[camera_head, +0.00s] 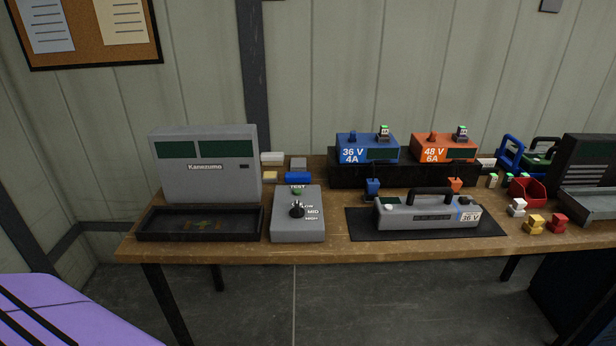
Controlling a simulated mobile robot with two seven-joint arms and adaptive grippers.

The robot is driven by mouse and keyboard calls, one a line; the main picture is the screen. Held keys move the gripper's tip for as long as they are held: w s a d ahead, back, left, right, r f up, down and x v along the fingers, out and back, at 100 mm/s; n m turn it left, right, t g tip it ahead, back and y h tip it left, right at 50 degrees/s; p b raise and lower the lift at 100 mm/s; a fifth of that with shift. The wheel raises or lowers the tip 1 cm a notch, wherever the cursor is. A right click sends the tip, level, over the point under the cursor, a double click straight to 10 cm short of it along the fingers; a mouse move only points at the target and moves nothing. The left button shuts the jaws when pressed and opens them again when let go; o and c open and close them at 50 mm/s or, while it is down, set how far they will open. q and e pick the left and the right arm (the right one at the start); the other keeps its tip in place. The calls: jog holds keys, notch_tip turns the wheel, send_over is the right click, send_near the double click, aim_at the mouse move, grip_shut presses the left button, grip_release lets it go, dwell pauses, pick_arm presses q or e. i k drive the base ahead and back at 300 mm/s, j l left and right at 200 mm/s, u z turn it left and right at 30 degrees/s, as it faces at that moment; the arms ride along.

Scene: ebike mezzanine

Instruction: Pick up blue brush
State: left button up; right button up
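A small blue block-shaped object (297,178) lies on the workbench just behind the grey test box (298,228). It may be the blue brush, but bristles cannot be made out at this size. Its lower front edge is close to the back of the test box. Neither of my grippers is in the head view.
On the wooden workbench (330,249) stand a grey Kanezumo unit (207,185), a black tray (150,225), a grey 36 V battery (410,217) on a black mat (362,230), and blue (350,141) and orange (430,142) chargers. Small blocks surround the blue object.

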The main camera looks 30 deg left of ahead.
aim_at(298, 179)
jog(key=u, duration=1.25)
jog(key=l+u, duration=0.15)
jog(key=l, duration=0.05)
